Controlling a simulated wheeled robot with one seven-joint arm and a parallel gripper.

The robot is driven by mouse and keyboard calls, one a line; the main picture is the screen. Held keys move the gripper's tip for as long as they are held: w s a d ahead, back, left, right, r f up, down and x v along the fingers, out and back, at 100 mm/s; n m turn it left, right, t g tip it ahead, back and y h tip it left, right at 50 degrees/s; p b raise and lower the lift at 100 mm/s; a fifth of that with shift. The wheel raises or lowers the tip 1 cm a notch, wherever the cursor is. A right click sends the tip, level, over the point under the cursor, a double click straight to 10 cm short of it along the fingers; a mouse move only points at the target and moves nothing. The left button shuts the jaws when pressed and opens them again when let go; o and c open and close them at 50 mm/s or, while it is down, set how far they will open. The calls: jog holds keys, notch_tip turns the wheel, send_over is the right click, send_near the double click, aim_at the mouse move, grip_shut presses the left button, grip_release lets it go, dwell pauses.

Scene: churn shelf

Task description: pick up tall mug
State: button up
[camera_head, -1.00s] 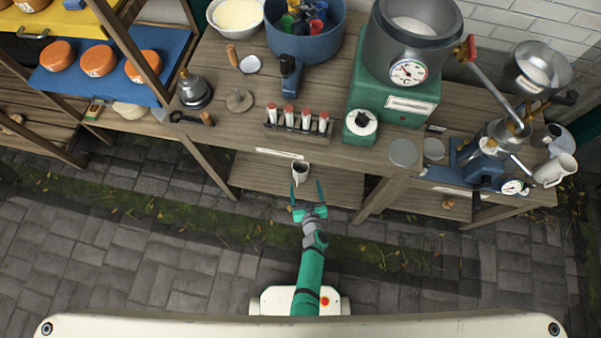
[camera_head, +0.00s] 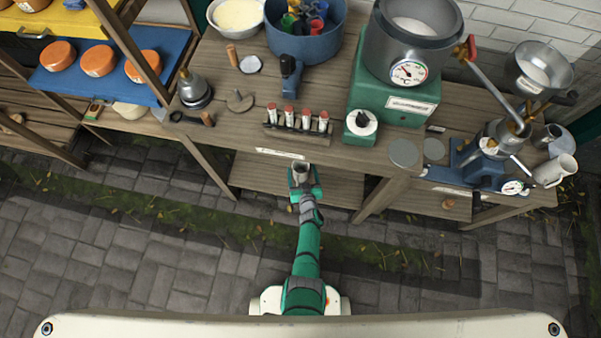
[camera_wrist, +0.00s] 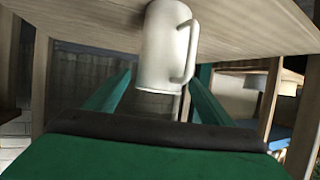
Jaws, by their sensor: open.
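The tall mug (camera_head: 301,171) is pale grey-white and stands on the low wooden shelf under the workbench. In the wrist view the mug (camera_wrist: 163,45) shows at the top middle, with its handle on the right side of the picture. My gripper (camera_head: 304,188) has reached the mug at the shelf. In the wrist view the two green fingers of my gripper (camera_wrist: 162,80) are spread, one on each side of the mug. A gap shows between the mug and the left finger. The mug's lower part is partly hidden by my gripper in the head view.
The workbench top (camera_head: 225,130) overhangs the low shelf (camera_head: 255,178). A rack of red-capped tubes (camera_head: 298,123) stands above the mug near the bench edge. A bench leg (camera_head: 380,197) is to the right. The paved floor in front is clear.

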jog(key=shift+x, duration=1.15)
jog(key=c, duration=1.6)
jog(key=shift+r, duration=0.1)
jog(key=s+r, duration=0.8)
jog(key=s, duration=0.1)
jog(key=s+r, duration=0.5)
jog(key=shift+a, duration=0.35)
